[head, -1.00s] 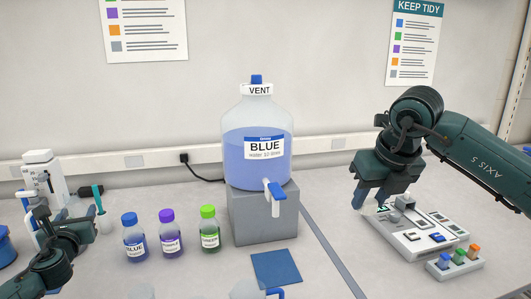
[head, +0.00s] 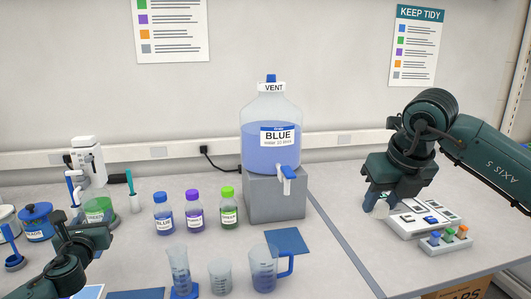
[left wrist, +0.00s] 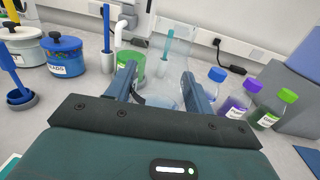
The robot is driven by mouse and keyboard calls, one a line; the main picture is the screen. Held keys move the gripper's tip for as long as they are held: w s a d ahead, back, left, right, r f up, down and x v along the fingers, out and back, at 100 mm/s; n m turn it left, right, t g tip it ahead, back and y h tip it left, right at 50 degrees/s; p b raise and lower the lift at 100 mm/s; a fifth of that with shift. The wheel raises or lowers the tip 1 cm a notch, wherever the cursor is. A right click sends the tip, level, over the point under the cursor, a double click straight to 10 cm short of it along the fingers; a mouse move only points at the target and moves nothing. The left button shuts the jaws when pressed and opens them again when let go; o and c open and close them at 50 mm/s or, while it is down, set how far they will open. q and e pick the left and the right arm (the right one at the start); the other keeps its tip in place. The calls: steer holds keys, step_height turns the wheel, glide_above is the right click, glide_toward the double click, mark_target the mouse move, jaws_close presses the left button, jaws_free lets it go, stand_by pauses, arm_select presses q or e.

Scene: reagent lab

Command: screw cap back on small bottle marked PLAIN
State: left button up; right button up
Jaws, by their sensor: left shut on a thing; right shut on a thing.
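No label reading PLAIN can be made out in either view. My left gripper (head: 98,232) is at the lower left of the head view, in front of a green-banded jar. In the left wrist view its fingers (left wrist: 160,88) are on either side of a clear, see-through vessel (left wrist: 172,62), whose outline is faint. My right gripper (head: 378,200) is low at the right, left of the white tray. It is shut on a small pale thing (head: 382,210), mostly hidden by the fingers; I cannot tell whether it is a cap.
Blue (head: 163,215), purple (head: 195,213) and green (head: 229,210) capped bottles stand mid-left. A large BLUE carboy (head: 271,130) sits on a grey block. A clear cylinder (head: 179,265), beaker (head: 220,277) and blue-handled jug (head: 263,270) stand in front. The white tray (head: 405,229) is at right.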

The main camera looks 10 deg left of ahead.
arm_select(q)
steer(key=s+d+f+m+h, duration=0.1)
steer(key=s+d+f+h, duration=0.1)
steer(key=s+d, duration=0.4)
steer(key=s+d+f+m+t+h, duration=0.1)
steer(key=s+d, duration=0.5)
steer(key=d, duration=0.7)
steer(key=s+d+f+m+h, duration=0.2)
steer(key=s+d+f+h, duration=0.1)
steer(key=s+d, duration=0.4)
steer(key=d+h, duration=0.1)
steer(key=d, duration=0.2)
steer(key=shift+d+f+m, duration=0.2)
steer(key=shift+m, duration=0.1)
arm_select(e)
steer(key=shift+w, duration=0.1)
arm_select(q)
steer(key=shift+s+a, duration=0.1)
steer(key=shift+a, duration=0.05)
arm_select(e)
steer(key=shift+f, duration=0.1)
